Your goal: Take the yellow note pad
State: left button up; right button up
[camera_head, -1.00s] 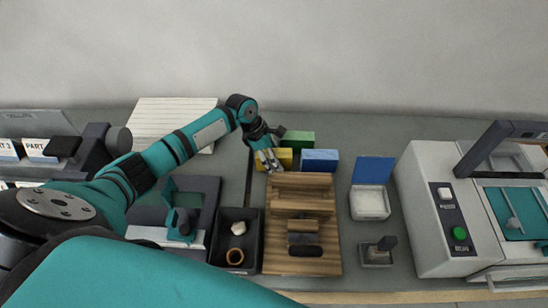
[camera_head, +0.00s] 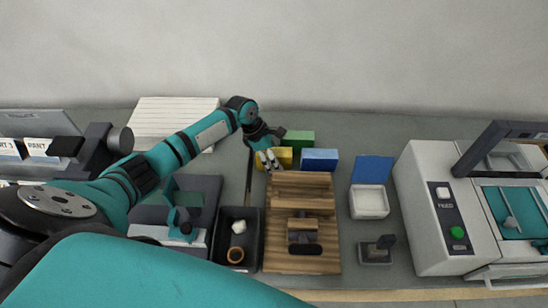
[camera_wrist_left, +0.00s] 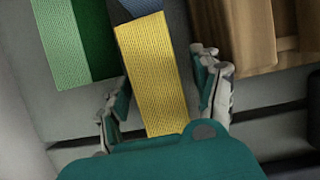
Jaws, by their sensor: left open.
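The yellow note pad (camera_head: 284,154) lies on the bench between a green pad (camera_head: 299,138) and a wooden rack. In the left wrist view the yellow note pad (camera_wrist_left: 152,70) lies between the two fingers, with a gap on each side. My left gripper (camera_head: 267,160) is open at the pad's left end and hides part of it in the head view. In the wrist view my left gripper (camera_wrist_left: 163,100) has its fingers on either side of the pad's near end. My right gripper is not in view.
A blue pad (camera_head: 319,160) lies right of the yellow one. The wooden rack (camera_head: 290,255) stands close in front. A black tray (camera_head: 224,258) holds small items. A large grey machine (camera_head: 422,215) stands at the right. The back right of the bench is clear.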

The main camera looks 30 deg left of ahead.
pick_arm(q)
jog(key=shift+c, duration=0.2)
jog(key=c, duration=1.3)
